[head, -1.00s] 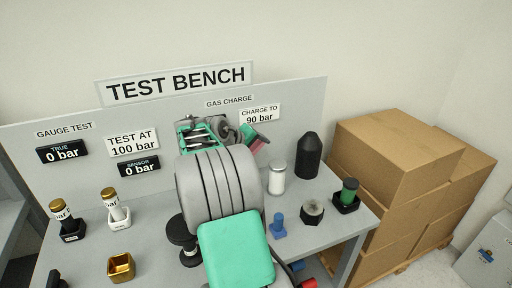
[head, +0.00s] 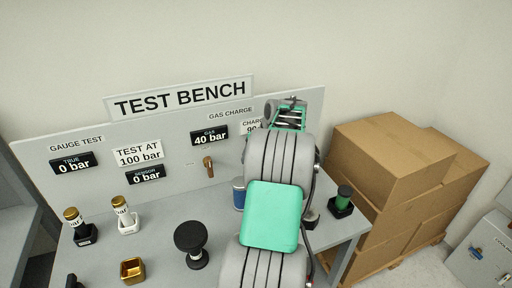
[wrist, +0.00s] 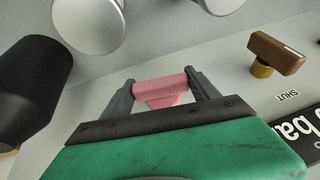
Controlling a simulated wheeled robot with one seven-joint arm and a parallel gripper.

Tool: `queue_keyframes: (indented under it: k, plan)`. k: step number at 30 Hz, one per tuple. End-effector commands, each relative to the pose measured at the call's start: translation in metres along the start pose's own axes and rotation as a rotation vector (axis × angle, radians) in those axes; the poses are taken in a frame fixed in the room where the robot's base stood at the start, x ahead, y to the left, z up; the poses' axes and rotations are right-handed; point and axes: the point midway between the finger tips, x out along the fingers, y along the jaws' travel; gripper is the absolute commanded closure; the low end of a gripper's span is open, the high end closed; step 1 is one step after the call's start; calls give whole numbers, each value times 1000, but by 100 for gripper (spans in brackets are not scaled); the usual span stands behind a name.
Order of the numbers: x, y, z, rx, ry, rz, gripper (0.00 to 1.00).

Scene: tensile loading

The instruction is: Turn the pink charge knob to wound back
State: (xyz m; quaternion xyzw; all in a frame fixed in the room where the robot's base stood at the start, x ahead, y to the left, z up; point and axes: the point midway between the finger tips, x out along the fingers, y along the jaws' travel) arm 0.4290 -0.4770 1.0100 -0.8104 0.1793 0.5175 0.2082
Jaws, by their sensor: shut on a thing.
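The pink charge knob (wrist: 160,88) is in the middle of the wrist view, between the two dark fingers of my gripper (wrist: 163,84). The gripper is shut on it, with a finger against each end. In the head view my gripper (head: 290,117) is at the right part of the bench panel, and the arm hides the knob and fingertips. The gas display (head: 210,135) reads 40 bar. The "charge to 90 bar" sign (head: 252,125) is partly covered by my arm. The knob's marked positions cannot be read.
A brown tap handle (wrist: 275,53) marked SHUT is right in the wrist view; it also shows in the head view (head: 208,166). A black cylinder (wrist: 32,88) and pale round-topped things (wrist: 88,22) are close by. Brown boxes (head: 395,160) stand right of the bench.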

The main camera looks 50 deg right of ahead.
Motion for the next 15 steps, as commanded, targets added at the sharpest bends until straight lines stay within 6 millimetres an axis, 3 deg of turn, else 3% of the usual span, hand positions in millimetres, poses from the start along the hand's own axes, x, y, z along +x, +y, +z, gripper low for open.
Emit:
queue_keyframes:
  k: [1, 15]
  plan:
    - [-10, 1, -3, 24, -5, -40, 71]
    - [0, 1, 0, 171, -1, -408, 71]
